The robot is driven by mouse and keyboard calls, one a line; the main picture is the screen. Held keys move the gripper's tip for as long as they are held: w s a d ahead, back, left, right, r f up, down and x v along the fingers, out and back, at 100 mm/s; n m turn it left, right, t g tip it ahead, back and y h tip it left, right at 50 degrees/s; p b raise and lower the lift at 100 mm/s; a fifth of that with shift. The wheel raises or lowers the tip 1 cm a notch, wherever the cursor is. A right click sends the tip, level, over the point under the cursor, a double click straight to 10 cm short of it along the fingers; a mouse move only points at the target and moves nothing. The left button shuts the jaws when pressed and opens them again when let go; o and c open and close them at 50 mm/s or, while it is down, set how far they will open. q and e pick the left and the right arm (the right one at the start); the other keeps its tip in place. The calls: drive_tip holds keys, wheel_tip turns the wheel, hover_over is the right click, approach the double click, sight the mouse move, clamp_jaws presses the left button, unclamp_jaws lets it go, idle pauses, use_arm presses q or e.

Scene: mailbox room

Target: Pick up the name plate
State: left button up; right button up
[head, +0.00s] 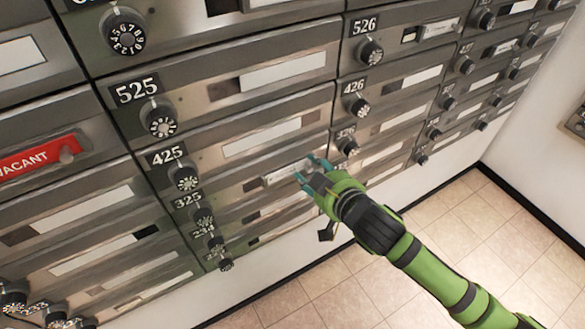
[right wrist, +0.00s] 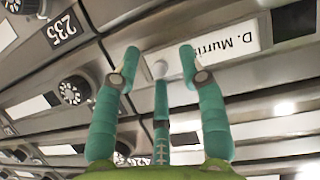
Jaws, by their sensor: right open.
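A white name plate (head: 283,174) sits in a mailbox slot in the row of box 325. In the right wrist view the plate (right wrist: 232,45) is upside down and reads "D. Murri…", with a small round knob (right wrist: 160,69) at its end. My right gripper (head: 309,167) is open and empty at the right end of the plate. In the right wrist view its teal fingers (right wrist: 160,55) stand spread around the knob. I cannot tell whether they touch it. My left gripper is not in view.
The wall of metal mailboxes has protruding combination dials (head: 162,122) beside the slots. A red VACANT plate (head: 38,156) is at the far left, and another plate (head: 439,29) sits near box 526. Tiled floor (head: 440,235) lies open at the lower right.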

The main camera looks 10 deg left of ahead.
clamp_jaws()
